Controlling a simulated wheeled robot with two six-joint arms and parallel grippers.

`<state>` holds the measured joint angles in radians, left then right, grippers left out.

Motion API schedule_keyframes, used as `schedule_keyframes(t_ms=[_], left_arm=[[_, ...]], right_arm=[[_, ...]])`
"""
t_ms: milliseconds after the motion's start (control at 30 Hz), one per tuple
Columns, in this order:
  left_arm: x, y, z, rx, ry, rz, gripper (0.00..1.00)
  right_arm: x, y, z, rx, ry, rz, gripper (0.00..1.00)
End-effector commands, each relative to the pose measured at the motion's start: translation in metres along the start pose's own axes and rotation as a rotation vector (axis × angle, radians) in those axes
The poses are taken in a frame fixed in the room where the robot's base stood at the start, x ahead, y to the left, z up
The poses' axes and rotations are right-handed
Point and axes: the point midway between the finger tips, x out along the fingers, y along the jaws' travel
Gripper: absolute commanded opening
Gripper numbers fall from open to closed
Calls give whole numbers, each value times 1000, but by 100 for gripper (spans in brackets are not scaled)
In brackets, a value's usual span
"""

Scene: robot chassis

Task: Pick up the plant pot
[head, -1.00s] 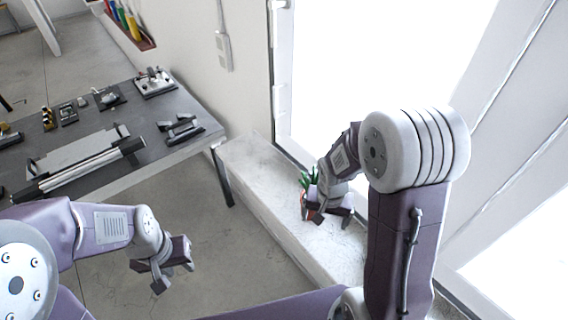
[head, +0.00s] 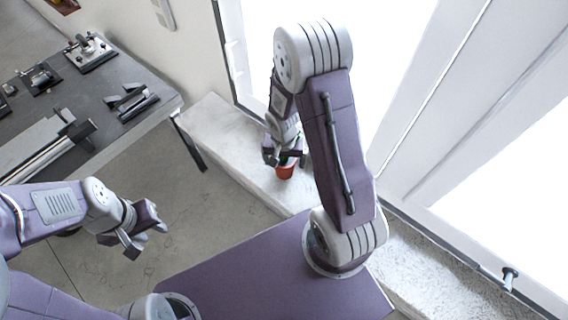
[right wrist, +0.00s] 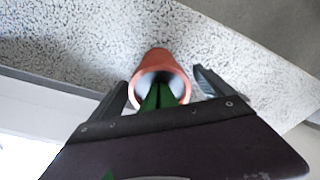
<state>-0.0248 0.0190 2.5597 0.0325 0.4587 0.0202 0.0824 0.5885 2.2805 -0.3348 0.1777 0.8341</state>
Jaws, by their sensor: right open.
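The plant pot (head: 285,172) is a small terracotta pot on the pale stone ledge by the window. In the right wrist view the pot (right wrist: 158,60) shows its round rim, with green leaves (right wrist: 160,98) reaching toward my gripper. My right gripper (head: 284,158) is over the pot and hides most of the plant in the head view. In the wrist view its fingers (right wrist: 161,82) are open, one on each side of the pot, with gaps visible. My left gripper (head: 148,241) is empty, above the floor at the left, with its fingers apart.
The speckled ledge (head: 222,128) runs along the window wall, with free room on both sides of the pot. A grey workbench (head: 150,98) with tools and metal parts stands at the left. A window frame (head: 232,62) rises close behind the ledge.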

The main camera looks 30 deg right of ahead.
Motion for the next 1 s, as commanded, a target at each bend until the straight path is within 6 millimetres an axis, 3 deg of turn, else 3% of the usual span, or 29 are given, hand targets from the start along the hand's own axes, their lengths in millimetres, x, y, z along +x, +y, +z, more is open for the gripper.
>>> schedule_keyframes(t_ms=[100, 367, 700, 1000], left_arm=[[10, 0, 1, 0, 0, 0, 36], [9, 0, 1, 0, 0, 0, 36], [9, 0, 1, 0, 0, 0, 36], [6, 0, 1, 0, 0, 0, 36]], right_arm=[[21, 0, 0, 0, 0, 0, 92], [23, 0, -1, 1, 1, -1, 92], [22, 0, -1, 0, 2, -1, 4], [16, -1, -2, -1, 3, -1, 4]])
